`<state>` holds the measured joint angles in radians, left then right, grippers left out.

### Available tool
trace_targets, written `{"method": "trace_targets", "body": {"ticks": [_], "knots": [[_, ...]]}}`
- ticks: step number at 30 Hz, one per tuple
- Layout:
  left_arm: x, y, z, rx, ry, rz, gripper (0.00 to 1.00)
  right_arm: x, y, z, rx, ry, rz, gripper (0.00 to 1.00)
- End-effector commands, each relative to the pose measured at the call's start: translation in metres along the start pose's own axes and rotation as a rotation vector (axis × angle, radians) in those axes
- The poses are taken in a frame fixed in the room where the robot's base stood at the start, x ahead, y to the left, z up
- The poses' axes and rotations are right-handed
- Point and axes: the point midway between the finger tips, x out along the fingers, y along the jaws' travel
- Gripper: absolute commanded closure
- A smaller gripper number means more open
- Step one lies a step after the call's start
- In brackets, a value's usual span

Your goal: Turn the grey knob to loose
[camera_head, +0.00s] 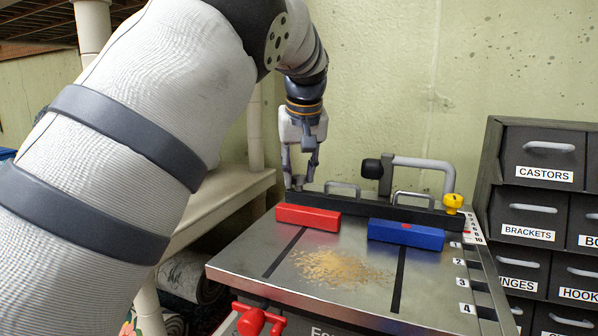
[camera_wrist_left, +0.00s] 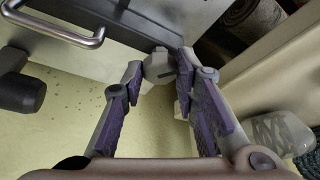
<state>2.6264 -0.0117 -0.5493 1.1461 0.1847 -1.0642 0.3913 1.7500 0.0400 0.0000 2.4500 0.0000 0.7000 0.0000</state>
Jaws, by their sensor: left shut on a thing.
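My left gripper (camera_head: 300,174) reaches down at the left end of the black fence (camera_head: 361,207) on the metal table top. In the left wrist view its two purple-padded fingers (camera_wrist_left: 160,78) stand on either side of the small grey knob (camera_wrist_left: 157,64). The gripper is shut on this knob, with the fingertips around it. In the head view the fingers mostly hide the knob. I cannot read any loose or tight marking by it. My right gripper is in neither view.
A red block (camera_head: 308,217) and a blue block (camera_head: 406,234) lie in front of the fence. Sawdust (camera_head: 338,268) is scattered on the table. A yellow knob (camera_head: 453,202) sits at the fence's right end. A grey handle (camera_head: 425,163) rises behind. Labelled drawers (camera_head: 543,160) stand right.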

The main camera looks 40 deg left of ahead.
Motion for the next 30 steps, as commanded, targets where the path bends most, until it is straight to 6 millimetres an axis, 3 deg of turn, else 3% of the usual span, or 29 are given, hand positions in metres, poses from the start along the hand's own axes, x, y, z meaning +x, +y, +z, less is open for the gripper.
{"method": "trace_targets", "body": {"ticks": [15, 30], "knots": [[0.006, 0.004, 0.0, -0.409, -0.004, -0.178, 1.0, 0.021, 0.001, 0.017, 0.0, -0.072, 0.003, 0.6], [0.004, 0.005, -0.001, -0.598, -0.003, -0.252, 1.0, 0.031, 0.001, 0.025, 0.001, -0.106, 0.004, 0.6]]}}
